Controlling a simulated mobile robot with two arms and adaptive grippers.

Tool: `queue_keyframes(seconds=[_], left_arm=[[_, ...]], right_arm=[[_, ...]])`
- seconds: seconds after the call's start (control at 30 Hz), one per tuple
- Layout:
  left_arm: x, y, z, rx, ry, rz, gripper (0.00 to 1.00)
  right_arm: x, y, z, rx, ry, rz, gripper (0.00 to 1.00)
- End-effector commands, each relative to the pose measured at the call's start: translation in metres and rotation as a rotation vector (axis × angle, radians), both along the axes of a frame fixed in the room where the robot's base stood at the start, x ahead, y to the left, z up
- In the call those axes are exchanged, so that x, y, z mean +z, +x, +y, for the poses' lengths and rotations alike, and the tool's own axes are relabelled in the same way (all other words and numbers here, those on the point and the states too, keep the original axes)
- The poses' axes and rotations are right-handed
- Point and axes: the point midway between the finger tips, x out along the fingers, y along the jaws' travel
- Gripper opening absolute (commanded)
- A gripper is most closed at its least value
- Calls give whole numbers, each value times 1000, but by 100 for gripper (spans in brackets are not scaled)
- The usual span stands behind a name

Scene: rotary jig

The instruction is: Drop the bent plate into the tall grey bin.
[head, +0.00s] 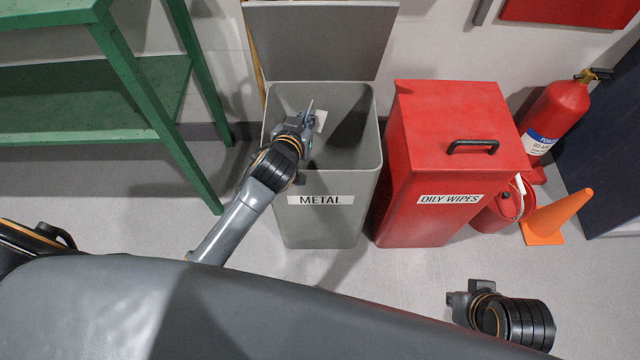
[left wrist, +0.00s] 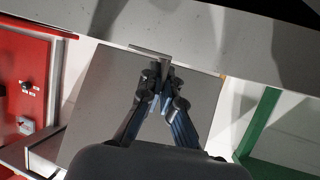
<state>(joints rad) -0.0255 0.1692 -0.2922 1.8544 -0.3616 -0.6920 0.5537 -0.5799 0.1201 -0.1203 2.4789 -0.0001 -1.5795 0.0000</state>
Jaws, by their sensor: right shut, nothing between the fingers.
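The tall grey bin (head: 330,215) is labelled METAL and stands in the middle of the head view. Its lid is raised against the wall, so its mouth is open. My left gripper (head: 309,118) is over the mouth, shut on the bent plate (head: 321,119). In the left wrist view, the fingers (left wrist: 161,80) close on the plate (left wrist: 150,52), which shows as a thin grey piece with a bend. The bin's floor is mostly hidden. My right gripper (head: 458,300) is shut and empty, low at the right over the floor.
A red lidded bin (head: 445,205) labelled OILY WIPES stands just right of the grey bin. A fire extinguisher (head: 556,112), a red bucket (head: 500,208) and an orange cone (head: 556,216) are further right. A green shelf frame (head: 150,125) stands at the left.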

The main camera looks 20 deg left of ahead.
Motion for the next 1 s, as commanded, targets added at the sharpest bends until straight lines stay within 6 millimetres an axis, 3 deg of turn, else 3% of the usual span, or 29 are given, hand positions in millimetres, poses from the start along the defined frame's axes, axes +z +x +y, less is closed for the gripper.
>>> queue_keyframes(seconds=[0.23,0.4,0.77,1.0], left_arm=[[1,0,0,0,0,-1,0],[0,0,0,0,0,-1,32],[1,-4,0,0,-1,1,32],[16,-42,-1,-1,-1,1,32]], right_arm=[[1,0,0,0,0,0,0],[1,0,0,0,0,0,0],[0,0,0,0,0,-1,0],[0,0,0,0,0,-1,0]])
